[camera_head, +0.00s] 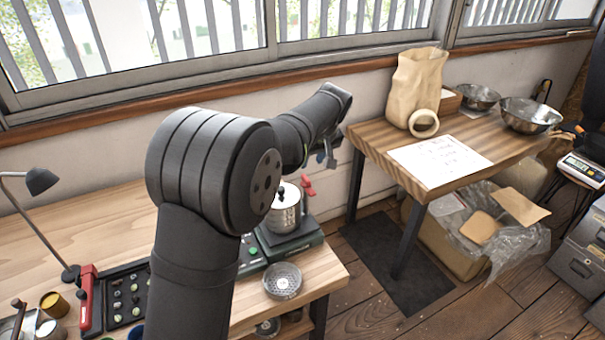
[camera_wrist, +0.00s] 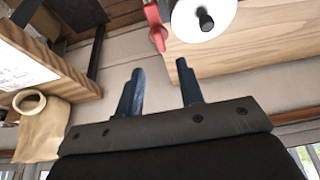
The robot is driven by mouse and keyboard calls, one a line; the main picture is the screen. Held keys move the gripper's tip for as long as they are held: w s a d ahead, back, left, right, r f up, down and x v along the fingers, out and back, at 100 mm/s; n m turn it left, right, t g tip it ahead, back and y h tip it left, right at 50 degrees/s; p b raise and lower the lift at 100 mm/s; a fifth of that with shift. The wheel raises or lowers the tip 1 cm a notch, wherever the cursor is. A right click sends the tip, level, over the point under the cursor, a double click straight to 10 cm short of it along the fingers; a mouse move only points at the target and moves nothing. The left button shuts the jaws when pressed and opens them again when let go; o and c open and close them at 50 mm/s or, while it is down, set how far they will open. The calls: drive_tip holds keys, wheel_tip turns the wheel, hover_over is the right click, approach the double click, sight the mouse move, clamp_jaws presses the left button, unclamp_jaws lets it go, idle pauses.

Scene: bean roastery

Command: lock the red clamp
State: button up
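The red clamp (camera_head: 307,186) stands at the right side of a metal pot (camera_head: 284,212) on the wooden bench. In the wrist view the red clamp (camera_wrist: 156,26) shows at the top, beside the pot's white lid with a black knob (camera_wrist: 205,19). My gripper (camera_wrist: 161,82) is open and empty, its two fingers apart, with a gap between them and the clamp. In the head view my gripper (camera_head: 328,155) is above and slightly right of the clamp, partly hidden by my arm.
The pot stands on a dark green device (camera_head: 290,243). A round metal dish (camera_head: 282,281) sits in front. A black tray (camera_head: 127,297) and lamp (camera_head: 40,181) are at left. A second table (camera_head: 375,142) with a paper bag (camera_head: 414,85) stands right, across a gap.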

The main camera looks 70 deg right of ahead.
sight(306, 177)
drive_tip(key=x, duration=0.8)
drive_tip(key=shift+d+f, duration=0.1)
drive_tip(key=shift+f, duration=0.15)
